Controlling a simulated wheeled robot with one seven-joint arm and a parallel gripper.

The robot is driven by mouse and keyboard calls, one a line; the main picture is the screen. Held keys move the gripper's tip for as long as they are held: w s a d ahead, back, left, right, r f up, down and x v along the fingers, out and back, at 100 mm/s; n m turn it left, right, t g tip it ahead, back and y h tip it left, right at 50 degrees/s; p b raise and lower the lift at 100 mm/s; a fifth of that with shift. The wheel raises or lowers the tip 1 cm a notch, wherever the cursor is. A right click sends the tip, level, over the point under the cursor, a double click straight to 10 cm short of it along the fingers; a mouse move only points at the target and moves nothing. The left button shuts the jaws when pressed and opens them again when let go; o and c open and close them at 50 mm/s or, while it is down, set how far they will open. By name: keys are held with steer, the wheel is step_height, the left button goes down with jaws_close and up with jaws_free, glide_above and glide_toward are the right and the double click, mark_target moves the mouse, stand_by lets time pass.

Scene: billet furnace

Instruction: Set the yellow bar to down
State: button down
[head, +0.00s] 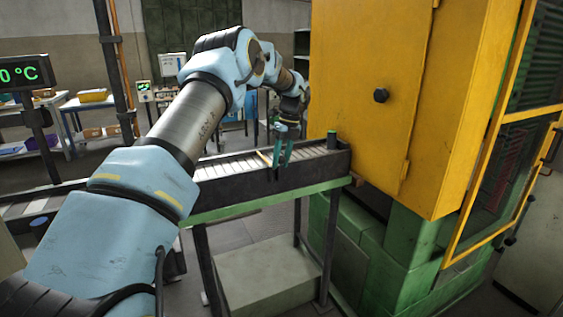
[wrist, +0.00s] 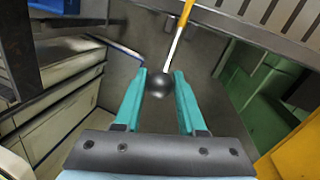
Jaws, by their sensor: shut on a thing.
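The yellow bar (wrist: 186,14) shows in the wrist view as a thin rod, yellow at the top and pale lower down, ending in a dark ball knob (wrist: 158,83). My gripper (wrist: 161,78) has its two teal fingers on either side of this knob and is shut on it. In the head view my gripper (head: 282,150) is at the near side of the roller conveyor. A short piece of the yellow bar (head: 263,158) shows there, slanted, just left of the fingers. The knob is hidden in the head view.
The roller conveyor (head: 235,166) runs under my arm to the large yellow furnace cabinet (head: 370,90). A green block base (head: 365,240) stands below the cabinet. A display (head: 20,75) is at far left.

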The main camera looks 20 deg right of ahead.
stand_by(0.3)
steer(key=c, duration=0.5)
jaws_free()
steer(key=b+v, duration=0.2)
steer(key=v, duration=0.8)
steer(key=shift+w+r, duration=0.1)
steer(key=shift+r, duration=0.25)
